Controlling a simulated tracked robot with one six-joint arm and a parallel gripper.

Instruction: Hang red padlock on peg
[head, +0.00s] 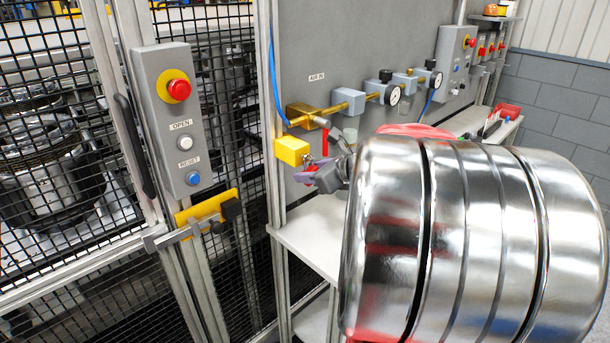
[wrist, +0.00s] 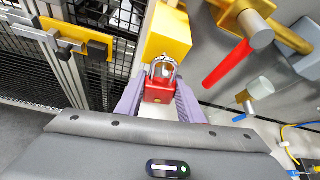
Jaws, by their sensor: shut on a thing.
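The red padlock (wrist: 158,93) has a silver shackle pointing up, away from my gripper. My gripper (wrist: 157,101) is shut on its red body, with a purple finger on each side. A yellow block (wrist: 167,35) stands just beyond the shackle in the wrist view. In the head view, the padlock (head: 309,172) is a small red patch just right of and below the yellow block (head: 292,151), at my gripper (head: 316,174). I cannot make out the peg, nor whether the shackle touches anything.
A red valve lever (wrist: 227,64) and brass pipe fittings (head: 303,116) are close to the right of the yellow block, on a grey panel (head: 330,50). A white shelf (head: 308,229) lies below. A mesh fence with a button box (head: 178,120) stands left.

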